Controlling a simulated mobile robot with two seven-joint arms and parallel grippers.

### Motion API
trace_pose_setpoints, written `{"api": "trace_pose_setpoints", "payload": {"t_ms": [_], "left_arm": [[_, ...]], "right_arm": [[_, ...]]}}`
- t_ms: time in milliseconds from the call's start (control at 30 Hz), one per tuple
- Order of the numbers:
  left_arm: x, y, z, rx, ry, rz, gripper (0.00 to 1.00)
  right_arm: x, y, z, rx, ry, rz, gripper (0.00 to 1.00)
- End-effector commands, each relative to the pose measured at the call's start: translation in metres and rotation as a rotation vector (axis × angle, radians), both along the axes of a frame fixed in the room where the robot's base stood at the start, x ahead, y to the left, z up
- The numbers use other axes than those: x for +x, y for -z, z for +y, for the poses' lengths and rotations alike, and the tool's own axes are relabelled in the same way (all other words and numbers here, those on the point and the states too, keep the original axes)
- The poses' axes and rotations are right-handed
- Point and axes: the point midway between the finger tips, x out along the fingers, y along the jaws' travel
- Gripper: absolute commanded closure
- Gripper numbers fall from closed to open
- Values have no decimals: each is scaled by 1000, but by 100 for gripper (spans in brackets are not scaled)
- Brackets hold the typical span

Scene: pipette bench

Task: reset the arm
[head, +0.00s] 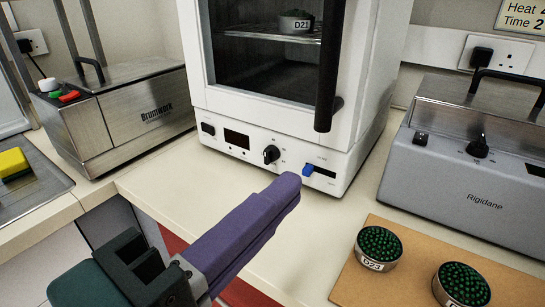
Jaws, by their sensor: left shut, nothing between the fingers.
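My left gripper (289,184) comes in from the lower left, with purple fingers closed together and nothing between them. My right gripper does not show.
The oven holds a dish labelled D21 (295,22) on its shelf. A Brunwerk steel unit (140,115) stands left and a Rigidane unit (470,150) right. Dishes D23 (376,265) and another (455,303) sit on a brown board (400,227). A yellow block (12,163) lies far left.

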Motion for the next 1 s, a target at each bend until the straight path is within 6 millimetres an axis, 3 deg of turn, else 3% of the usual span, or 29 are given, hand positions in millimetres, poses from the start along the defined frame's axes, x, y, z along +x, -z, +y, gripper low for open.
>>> {"api": "trace_pose_setpoints", "payload": {"t_ms": [167, 267, 367, 500, 733, 800, 1000], "left_arm": [[-11, -3, 1, 71, 26, -8, 100], [-18, -3, 0, 266, 92, -25, 100], [-30, 7, 11, 580, 189, -26, 100], [-54, 31, 56, 1028, 339, 50, 100], [-111, 41, 154, 1514, 576, 322, 100], [-133, 33, 181, 1606, 650, 428, 100], [-129, -43, 176, 1593, 644, 407, 100]], "right_arm": [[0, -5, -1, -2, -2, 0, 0], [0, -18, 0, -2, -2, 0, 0], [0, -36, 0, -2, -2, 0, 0], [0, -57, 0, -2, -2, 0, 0], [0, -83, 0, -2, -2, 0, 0], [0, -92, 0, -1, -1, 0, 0], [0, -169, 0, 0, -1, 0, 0]]}}
